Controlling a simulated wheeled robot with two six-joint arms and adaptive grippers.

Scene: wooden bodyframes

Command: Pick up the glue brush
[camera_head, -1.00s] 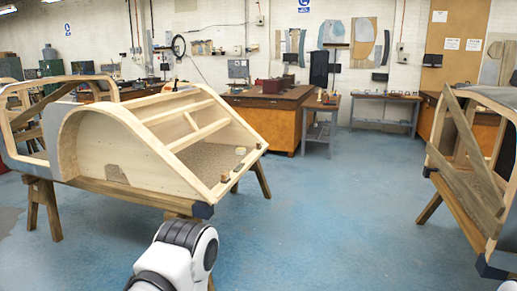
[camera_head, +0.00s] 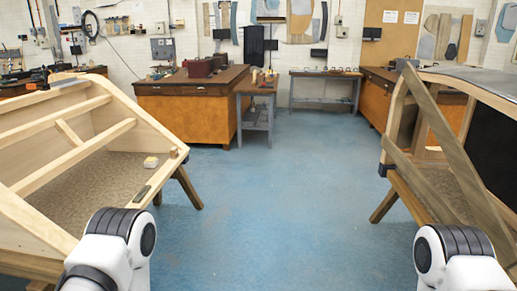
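I cannot make out a glue brush for certain. Small objects (camera_head: 264,77), too small to identify, stand on a narrow grey-legged side table (camera_head: 256,88) beside the large wooden workbench. Only white and black links of my two arms show, at the bottom left and bottom right. Both grippers are out of view, so their state is hidden.
A wooden bodyframe (camera_head: 68,160) on trestles fills the left, with small items on its edge. Another bodyframe (camera_head: 452,150) stands at the right. The orange-fronted workbench (camera_head: 187,116) and a low bench (camera_head: 325,74) are at the back. Blue floor (camera_head: 285,190) between them is clear.

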